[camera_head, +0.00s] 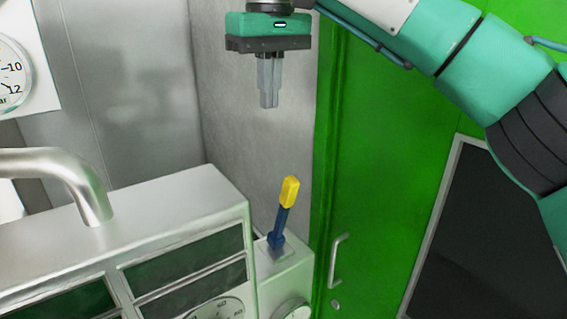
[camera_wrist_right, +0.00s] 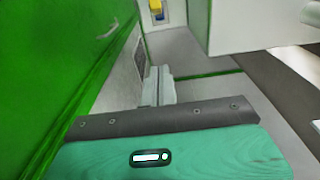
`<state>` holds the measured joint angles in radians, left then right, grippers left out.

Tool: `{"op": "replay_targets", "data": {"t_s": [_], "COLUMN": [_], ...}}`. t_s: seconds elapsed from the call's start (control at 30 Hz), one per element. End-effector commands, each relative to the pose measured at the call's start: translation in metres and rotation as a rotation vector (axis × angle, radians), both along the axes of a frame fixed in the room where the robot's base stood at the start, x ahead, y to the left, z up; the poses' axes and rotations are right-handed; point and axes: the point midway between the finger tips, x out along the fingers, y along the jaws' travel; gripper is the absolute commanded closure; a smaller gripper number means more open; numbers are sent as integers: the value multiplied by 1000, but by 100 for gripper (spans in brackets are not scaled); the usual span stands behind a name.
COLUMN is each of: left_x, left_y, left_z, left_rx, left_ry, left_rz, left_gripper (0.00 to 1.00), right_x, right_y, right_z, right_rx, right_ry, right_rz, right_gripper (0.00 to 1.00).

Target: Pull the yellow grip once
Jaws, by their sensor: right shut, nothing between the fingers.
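The yellow grip (camera_head: 290,191) tops a blue lever (camera_head: 280,225) that leans slightly right on a white box beside the cabinet. The yellow grip also shows at the top of the right wrist view (camera_wrist_right: 155,6), partly cut off by the frame edge. My right gripper (camera_head: 269,104) points down, above and slightly left of the yellow grip in the head view, clearly apart from it. Its fingers are together and empty; they also show in the right wrist view (camera_wrist_right: 160,72). My left gripper is in neither view.
A white cabinet (camera_head: 190,188) with dark panels and a curved metal pipe (camera_head: 85,180) stands at left. The lever's white box (camera_head: 285,268) carries a round gauge (camera_head: 293,310). A green door (camera_head: 375,150) with a metal handle (camera_head: 336,260) is at right. A grey wall is behind.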

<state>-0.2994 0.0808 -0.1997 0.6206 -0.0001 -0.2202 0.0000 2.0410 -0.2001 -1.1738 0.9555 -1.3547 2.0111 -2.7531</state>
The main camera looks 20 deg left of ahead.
Motion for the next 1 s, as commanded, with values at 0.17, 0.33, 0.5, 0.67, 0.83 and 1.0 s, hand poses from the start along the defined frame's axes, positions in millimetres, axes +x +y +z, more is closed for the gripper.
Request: {"op": "replay_targets", "data": {"t_s": [0.17,0.33,0.5,0.67,0.83,1.0], "left_x": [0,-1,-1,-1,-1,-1], "left_y": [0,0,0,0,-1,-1], "left_z": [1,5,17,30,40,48], "left_rx": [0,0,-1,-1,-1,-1], "left_ry": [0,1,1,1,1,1], "left_rz": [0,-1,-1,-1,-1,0], "left_gripper": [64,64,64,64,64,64], "right_x": [1,1,3,3,-5,-14], "right_y": [0,1,2,4,-8,-19], "right_z": [-7,-29,-61,-91,-102,-107], "right_rx": [2,1,0,0,3,2], "right_ry": [4,6,5,5,2,3], "right_rz": [1,2,0,1,0,-1], "right_gripper": [100,100,100,100,100,100]}}
